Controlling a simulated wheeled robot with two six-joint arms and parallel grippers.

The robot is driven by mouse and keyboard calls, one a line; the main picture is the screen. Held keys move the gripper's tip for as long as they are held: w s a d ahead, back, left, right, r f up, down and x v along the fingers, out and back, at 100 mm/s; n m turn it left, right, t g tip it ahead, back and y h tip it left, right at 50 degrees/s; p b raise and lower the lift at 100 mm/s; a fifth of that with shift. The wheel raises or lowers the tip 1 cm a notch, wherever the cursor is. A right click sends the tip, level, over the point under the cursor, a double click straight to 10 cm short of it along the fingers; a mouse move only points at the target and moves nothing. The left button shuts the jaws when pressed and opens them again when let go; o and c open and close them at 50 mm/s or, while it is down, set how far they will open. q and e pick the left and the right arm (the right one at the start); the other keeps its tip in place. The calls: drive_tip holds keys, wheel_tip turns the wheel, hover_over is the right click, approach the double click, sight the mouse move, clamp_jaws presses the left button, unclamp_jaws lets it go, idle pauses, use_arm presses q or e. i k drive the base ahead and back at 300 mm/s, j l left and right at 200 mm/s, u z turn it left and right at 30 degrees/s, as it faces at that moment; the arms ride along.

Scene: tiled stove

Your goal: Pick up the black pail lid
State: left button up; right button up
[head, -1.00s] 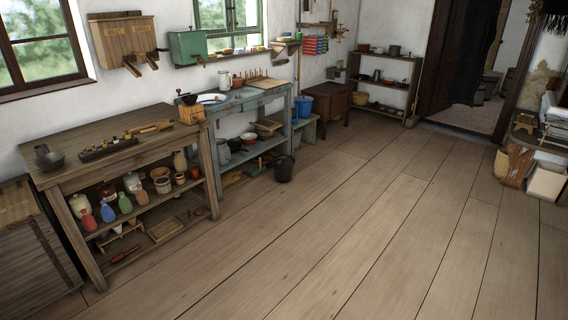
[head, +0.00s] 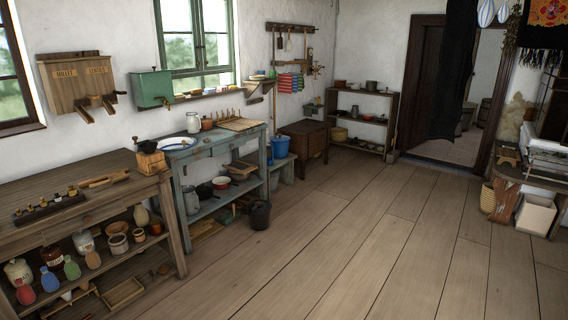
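A black pail (head: 260,216) stands on the floor at the front right of the blue-green table, in the head view. Its top is dark, and I cannot tell a separate lid from the pail at this size. Neither of my grippers is in the head view.
The wooden workbench (head: 95,205) with jars and bottles is at the left. The blue-green table (head: 212,148) stands beyond it, with a blue bucket (head: 279,147) past its far end. The plank floor (head: 370,240) is open to the right of the pail.

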sight(257, 206)
drive_tip(key=i+l+z, duration=0.1)
drive_tip(key=i+z, duration=0.35)
drive_tip(key=i, duration=1.7)
drive_tip(key=i+u, duration=0.1)
drive_tip(key=i, duration=2)
drive_tip(key=l, duration=0.1)
